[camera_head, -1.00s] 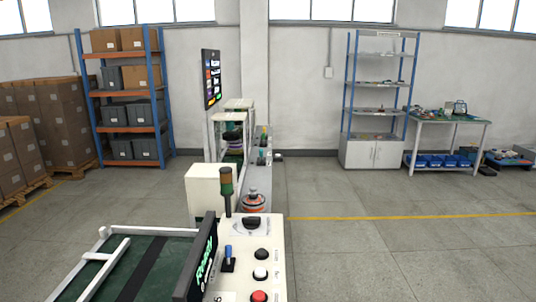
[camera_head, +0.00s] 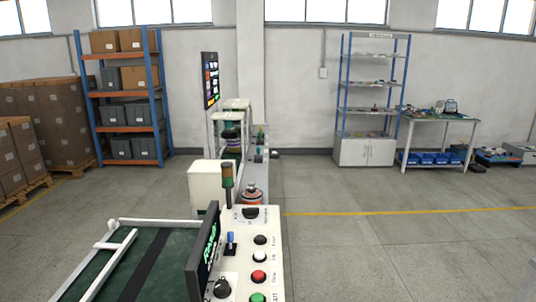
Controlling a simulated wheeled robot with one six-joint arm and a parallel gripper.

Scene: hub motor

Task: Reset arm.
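My arm and my gripper do not show in the head view. In front of me stands a white control panel (camera_head: 238,262) with black, white, red and green buttons down its right side and a small blue-topped lever (camera_head: 231,243). A dark sign screen (camera_head: 203,252) with green lettering stands along its left edge. Behind the panel is an orange and grey round part (camera_head: 252,195), beside a signal light (camera_head: 227,183) on a white box (camera_head: 207,187).
A green conveyor (camera_head: 113,265) with white rails lies at the lower left. Far back are a blue and orange shelf rack (camera_head: 121,96), stacked cartons (camera_head: 48,120), a blue-framed shelf unit (camera_head: 368,100) and a workbench (camera_head: 437,123). The floor at right is open.

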